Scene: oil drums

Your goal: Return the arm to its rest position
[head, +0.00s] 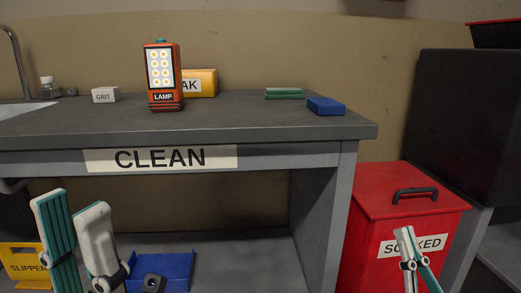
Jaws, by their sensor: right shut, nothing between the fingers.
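My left gripper (70,205) is at the lower left, in front of the bench, below the CLEAN label. Its two teal and white fingers point up and stand apart with nothing seen between them. My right gripper (406,232) is at the lower right, in front of the red SOAKED bin (378,230). Its fingers are close together and hold nothing. Both grippers show only in part, cut off by the bottom edge of the picture.
The grey bench (230,122) carries an orange lamp (164,100), a GRIT box (105,95), a yellow box (204,82), a green pad (284,93) and a blue block (326,106). A blue tray (178,268) and yellow SLIPPERY sign (22,258) are below. A black cabinet (460,120) stands right.

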